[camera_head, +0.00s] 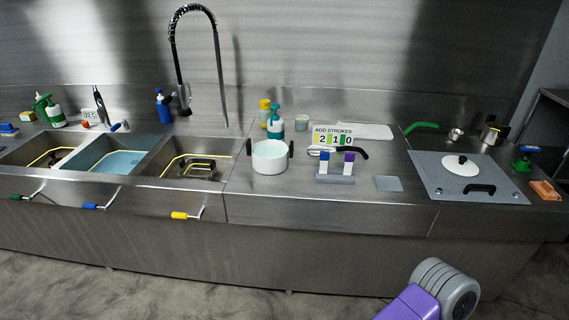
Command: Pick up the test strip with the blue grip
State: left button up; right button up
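The test strip with the blue grip (324,156) stands upright in a low grey holder (334,180) on the steel counter, right of the white pot. Its grip is at the top and a white part shows below it. A second strip with a purple grip (349,156) stands just to its right in the same holder. Neither of my grippers shows. Only a purple and grey link of one of my arms appears at the bottom right, well in front of the counter and apart from the strips.
A white pot (269,157) stands left of the holder. A grey square (388,184) and a plate with a white lid (461,165) lie right. Sinks (118,157) are left.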

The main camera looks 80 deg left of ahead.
aim_at(325, 155)
jog(key=u, duration=2.45)
